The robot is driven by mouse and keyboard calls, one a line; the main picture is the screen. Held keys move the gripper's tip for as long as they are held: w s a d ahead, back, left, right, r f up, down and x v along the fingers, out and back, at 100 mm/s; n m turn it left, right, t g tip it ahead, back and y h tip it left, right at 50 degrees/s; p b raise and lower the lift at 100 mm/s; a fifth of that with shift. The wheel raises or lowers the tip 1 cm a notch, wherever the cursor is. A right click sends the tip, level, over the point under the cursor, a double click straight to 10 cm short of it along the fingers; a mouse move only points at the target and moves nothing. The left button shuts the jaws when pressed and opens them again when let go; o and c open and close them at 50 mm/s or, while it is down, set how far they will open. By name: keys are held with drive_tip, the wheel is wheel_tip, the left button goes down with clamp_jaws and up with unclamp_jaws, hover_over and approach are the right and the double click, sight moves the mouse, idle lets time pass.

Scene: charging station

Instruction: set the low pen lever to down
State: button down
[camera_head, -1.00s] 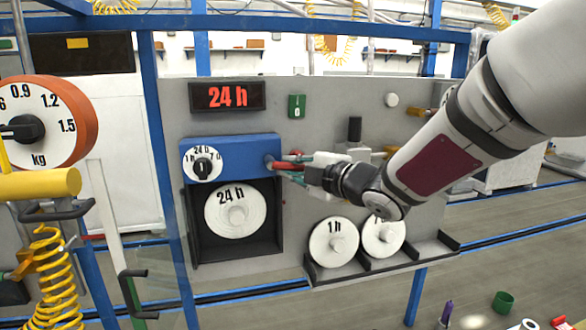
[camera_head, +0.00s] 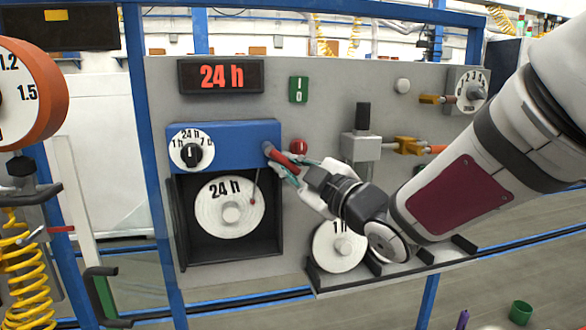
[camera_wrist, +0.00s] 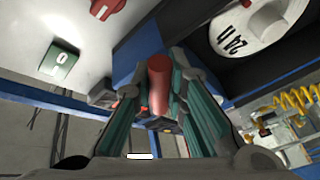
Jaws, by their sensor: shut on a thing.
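The low pen lever (camera_head: 281,157) is a red grip on a blue-grey pivot at the right side of the blue box (camera_head: 232,138). It slopes down to the right in the head view. My gripper (camera_head: 292,170) is shut on the red grip, which fills the space between the green-padded fingers (camera_wrist: 158,85) in the wrist view. A thin pen arm with a red tip (camera_head: 253,202) hangs over the right part of the white 24 h disc (camera_head: 212,190). The grip's lower end is partly hidden by the fingers.
A red knob (camera_head: 298,146) sits just above my gripper. A 1 h disc (camera_head: 338,250) stands on the rack below my wrist. To the right are a black-topped grey block (camera_head: 361,145) and a yellow-orange fitting (camera_head: 408,146). A green switch (camera_head: 298,90) is above.

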idle(0.3)
drive_tip(key=c, duration=1.6)
unclamp_jaws()
drive_tip(key=shift+o, duration=0.2)
drive_tip(key=v, duration=0.7)
drive_tip(key=shift+s+d, duration=0.15)
drive_tip(key=shift+s, duration=0.05)
drive_tip(key=shift+f, duration=0.1)
